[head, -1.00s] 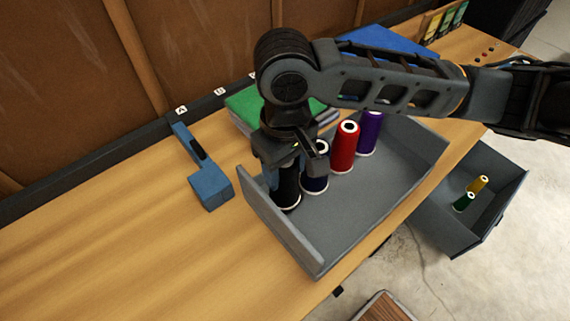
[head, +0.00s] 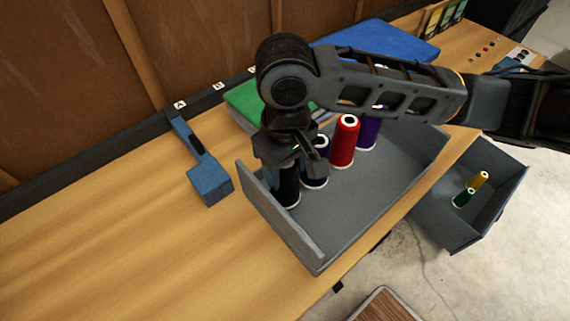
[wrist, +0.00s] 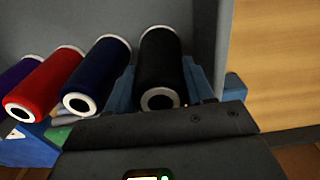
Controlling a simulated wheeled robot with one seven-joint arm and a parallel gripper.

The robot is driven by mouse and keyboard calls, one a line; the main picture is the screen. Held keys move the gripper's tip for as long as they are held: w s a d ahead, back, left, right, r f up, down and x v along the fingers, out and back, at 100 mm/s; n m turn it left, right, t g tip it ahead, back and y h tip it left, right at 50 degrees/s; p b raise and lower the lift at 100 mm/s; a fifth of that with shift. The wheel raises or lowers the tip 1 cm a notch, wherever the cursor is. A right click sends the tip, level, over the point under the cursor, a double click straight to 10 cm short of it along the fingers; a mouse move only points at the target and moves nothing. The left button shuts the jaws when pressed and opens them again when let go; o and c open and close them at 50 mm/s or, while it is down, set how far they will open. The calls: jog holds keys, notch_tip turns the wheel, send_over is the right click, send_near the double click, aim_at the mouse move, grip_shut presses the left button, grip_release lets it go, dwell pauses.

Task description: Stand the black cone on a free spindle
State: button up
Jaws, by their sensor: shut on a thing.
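The black cone (head: 289,188) stands upright in the grey drawer-like tray near its left wall; its top is hidden by my gripper in the head view. My gripper (head: 287,172) points down over it and is shut on it. In the wrist view the black cone (wrist: 160,72) sits between the blue fingers of my gripper (wrist: 162,88), its white-rimmed end facing the camera. No free spindle can be made out in these views.
A navy cone (head: 315,172), a red cone (head: 344,142) and a purple cone (head: 369,133) stand in a row in the grey tray (head: 350,205). A blue tool (head: 209,180) lies left of the tray. A lower drawer (head: 455,228) holds a yellow and a green cone.

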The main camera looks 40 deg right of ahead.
jog(key=shift+f, duration=0.3)
jog(key=shift+f, duration=0.1)
jog(key=o, duration=1.2)
notch_tip(320, 180, up, 8)
